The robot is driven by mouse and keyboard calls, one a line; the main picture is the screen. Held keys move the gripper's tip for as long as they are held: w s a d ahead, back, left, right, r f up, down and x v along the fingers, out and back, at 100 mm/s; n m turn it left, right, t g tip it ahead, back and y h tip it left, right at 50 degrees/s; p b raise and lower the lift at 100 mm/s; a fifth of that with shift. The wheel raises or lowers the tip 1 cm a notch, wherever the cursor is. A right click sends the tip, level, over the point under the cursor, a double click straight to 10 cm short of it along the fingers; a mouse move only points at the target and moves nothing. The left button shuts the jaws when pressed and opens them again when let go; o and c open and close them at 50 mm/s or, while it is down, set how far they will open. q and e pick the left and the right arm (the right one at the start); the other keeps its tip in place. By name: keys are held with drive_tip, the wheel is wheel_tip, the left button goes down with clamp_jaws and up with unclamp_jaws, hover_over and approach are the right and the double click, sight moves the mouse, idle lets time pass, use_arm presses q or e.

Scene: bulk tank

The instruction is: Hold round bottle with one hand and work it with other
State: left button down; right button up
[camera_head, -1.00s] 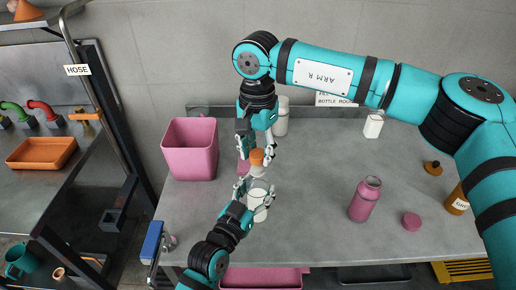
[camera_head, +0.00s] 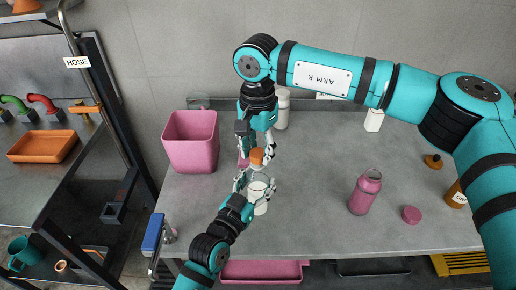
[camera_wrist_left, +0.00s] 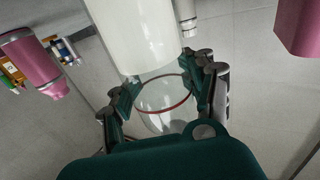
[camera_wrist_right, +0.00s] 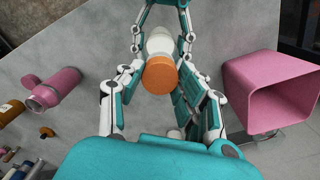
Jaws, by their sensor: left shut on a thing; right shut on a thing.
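The fingers hide parts of the bottle.
A pink bin (camera_head: 190,142) stands left of the bottle. A pink bottle (camera_head: 365,192) and a loose pink cap (camera_head: 411,214) are to the right. White bottles (camera_head: 282,110) (camera_head: 374,119) stand at the back. An amber bottle (camera_head: 456,196) is at far right. The middle of the table is clear.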

drive_tip(key=shift+f, duration=0.6)
